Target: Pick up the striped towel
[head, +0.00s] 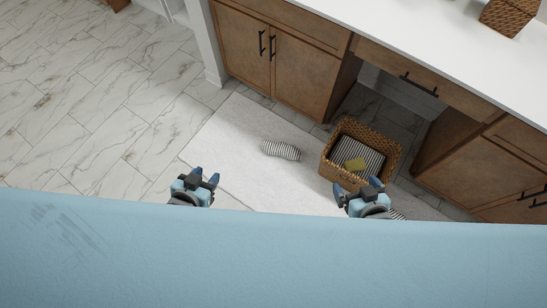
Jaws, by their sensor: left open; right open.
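A small grey-and-white striped towel (281,151), seemingly rolled or folded, lies on the white rug (235,138). My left gripper (205,176) is open and empty, left of and nearer than the towel on the rug. My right gripper (357,187) is open, at the near side of the basket in the picture; I cannot tell whether it touches. A striped patch (397,214) shows beside it, mostly hidden.
Brown wooden cabinets (288,66) with a white countertop (420,45) stand behind the rug, with an open recess (385,103) behind the basket. Another woven basket (508,16) is on the counter. Marble-tiled floor (90,100) is clear at left. My blue body fills the bottom.

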